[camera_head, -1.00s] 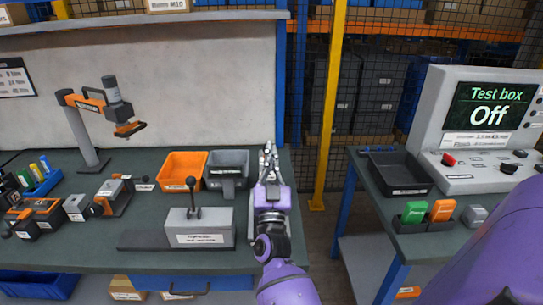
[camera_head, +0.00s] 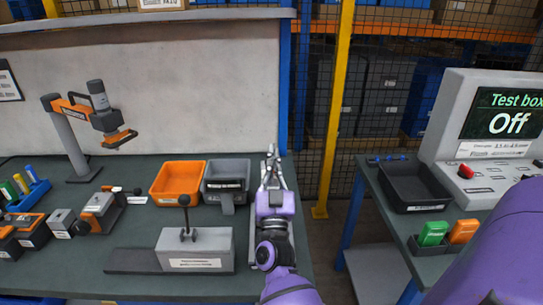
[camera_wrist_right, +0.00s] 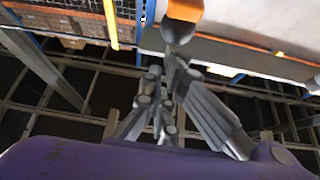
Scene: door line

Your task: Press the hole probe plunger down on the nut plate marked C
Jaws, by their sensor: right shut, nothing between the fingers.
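My right gripper (camera_head: 270,165) is shut and empty above the right end of the green workbench, beside the grey bin. Its grey fingers (camera_wrist_right: 160,105) also show in the right wrist view. A grey block fixture with a black-knobbed upright lever (camera_head: 184,203) stands left of my right arm. Its label is too small to read, so I cannot tell if it is the hole probe. No letter C is legible, and I cannot pick out the nut plate. My left gripper is not in view.
An orange bin (camera_head: 166,192) and a grey bin (camera_head: 212,196) stand behind the fixture. An orange-and-grey stand tool (camera_head: 105,120) is at the back left. Right, across a gap with a yellow post (camera_head: 333,130), a second bench holds the test box (camera_head: 452,125), reading Off.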

